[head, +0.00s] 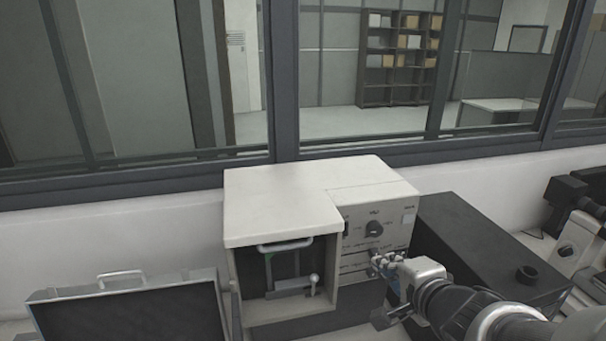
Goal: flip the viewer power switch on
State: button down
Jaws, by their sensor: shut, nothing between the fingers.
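The white mounting press (290,198) stands under the window with an open bay at its front. Its control panel (390,213) is on the right and carries a dark round knob (374,229), a small dark switch-like part (346,226) at the left edge and small labels. My gripper (382,263) is in front of the panel's lower part, below the knob. Its fingers look shut and empty. It hides part of the panel's lower right. I cannot tell whether the fingertips touch the panel. I cannot make out which part is the viewer power switch, or its position.
A metal handle (284,246) and small lever (314,280) are in the press bay. A long black box (480,250) is right of the press, close to my arm. Grey equipment (572,250) stands at far right.

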jog(key=shift+w+a+r+y, duration=0.1)
jog(key=shift+a+r+y, duration=0.05)
jog(key=shift+a+y, duration=0.4)
jog(key=shift+w, duration=0.1)
jog(key=p, duration=0.4)
send_near(348, 234)
jog(key=w+f, duration=0.3)
jog(key=w, duration=0.2)
jog(key=shift+w+a, duration=0.4)
jog(key=shift+a, duration=0.15)
